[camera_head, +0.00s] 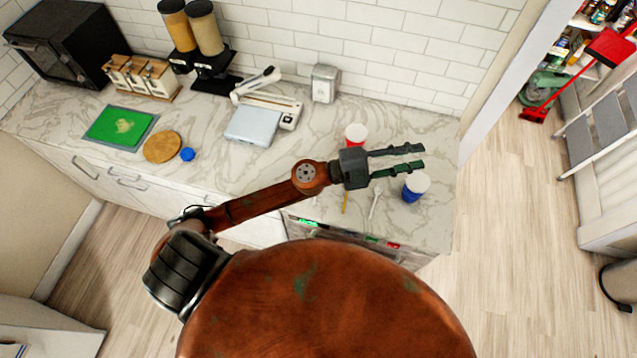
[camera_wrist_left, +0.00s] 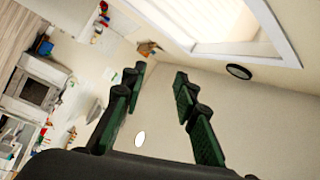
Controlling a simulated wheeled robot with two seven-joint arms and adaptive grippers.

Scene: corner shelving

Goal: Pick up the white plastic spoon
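The white plastic spoon (camera_head: 374,204) lies on the marble countertop in the head view, between a yellow stick and a blue cup. My left gripper (camera_head: 423,158) is above the counter, up and to the right of the spoon in the picture, with its two green fingers apart and nothing between them. In the left wrist view the left gripper (camera_wrist_left: 160,95) also shows open and empty, facing a wall and a bright window. The spoon does not show in the left wrist view. My right gripper is in neither view.
A red cup (camera_head: 356,135) and a blue cup (camera_head: 415,187) stand near the gripper. A yellow stick (camera_head: 345,202) lies left of the spoon. A scale-like white device (camera_head: 254,126), a green cutting board (camera_head: 119,128) and a round wooden board (camera_head: 163,147) are further left.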

